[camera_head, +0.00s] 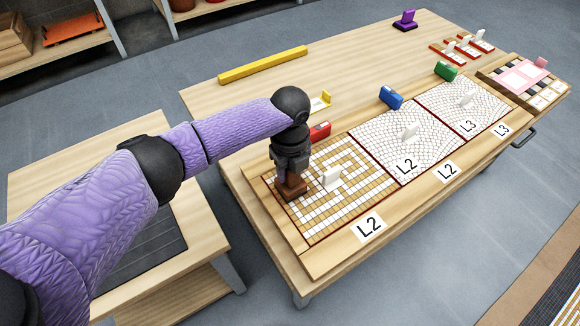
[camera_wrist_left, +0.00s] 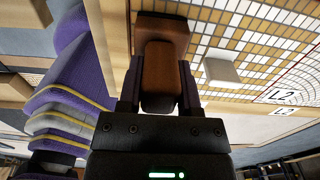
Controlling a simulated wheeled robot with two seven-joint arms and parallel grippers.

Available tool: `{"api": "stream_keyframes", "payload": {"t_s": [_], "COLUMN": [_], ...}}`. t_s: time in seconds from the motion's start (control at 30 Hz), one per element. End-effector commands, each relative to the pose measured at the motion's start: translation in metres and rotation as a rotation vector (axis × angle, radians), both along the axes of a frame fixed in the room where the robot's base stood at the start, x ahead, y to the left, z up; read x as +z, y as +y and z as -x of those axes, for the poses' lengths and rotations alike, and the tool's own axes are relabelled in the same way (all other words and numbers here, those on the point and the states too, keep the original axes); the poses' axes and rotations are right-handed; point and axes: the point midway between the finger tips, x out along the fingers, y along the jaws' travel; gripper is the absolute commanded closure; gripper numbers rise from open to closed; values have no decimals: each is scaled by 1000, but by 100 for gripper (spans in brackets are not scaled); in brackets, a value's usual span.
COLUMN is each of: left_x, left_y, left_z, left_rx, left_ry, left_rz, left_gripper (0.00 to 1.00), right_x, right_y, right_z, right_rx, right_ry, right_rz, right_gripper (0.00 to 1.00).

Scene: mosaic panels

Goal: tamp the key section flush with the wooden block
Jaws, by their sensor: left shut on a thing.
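My left gripper (camera_head: 291,168) is over the left corner of the nearest mosaic panel (camera_head: 350,208). It is shut on the brown wooden block (camera_head: 291,187), whose wide base is down at the panel surface. In the left wrist view the block's handle (camera_wrist_left: 159,75) is between the two fingers, and its base (camera_wrist_left: 160,28) shows beyond them. I cannot tell whether the base presses on the tiles. A white upright knob (camera_head: 331,178) stands on the panel just right of the block; this is probably the key section's handle. Tiles under the block are hidden. My right gripper is not in view.
Two more panels with white knobs (camera_head: 410,131) lie to the right. Red (camera_head: 320,131), blue (camera_head: 390,97) and green (camera_head: 446,71) items stand along the panels' back edge. A yellow bar (camera_head: 263,65) lies farther back. The table's middle is clear.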

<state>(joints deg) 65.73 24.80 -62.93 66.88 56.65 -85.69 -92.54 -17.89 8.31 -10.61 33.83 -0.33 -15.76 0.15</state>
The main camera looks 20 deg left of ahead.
Motion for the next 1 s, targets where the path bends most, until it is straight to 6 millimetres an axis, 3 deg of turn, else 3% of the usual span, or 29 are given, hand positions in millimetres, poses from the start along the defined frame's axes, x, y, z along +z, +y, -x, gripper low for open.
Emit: {"api": "stream_keyframes", "payload": {"t_s": [0.1,0.5,1.0], "left_x": [21,66,65], "left_y": [0,0,0], "left_z": [-1,-1,-1], "left_rx": [0,0,1], "left_ry": [-7,-8,-4], "left_rz": [1,1,1], "left_gripper": [100,100,100], "right_x": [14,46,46], "right_y": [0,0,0], "right_z": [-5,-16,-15], "right_rx": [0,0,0], "right_ry": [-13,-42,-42], "right_rz": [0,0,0], "right_gripper": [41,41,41]}}
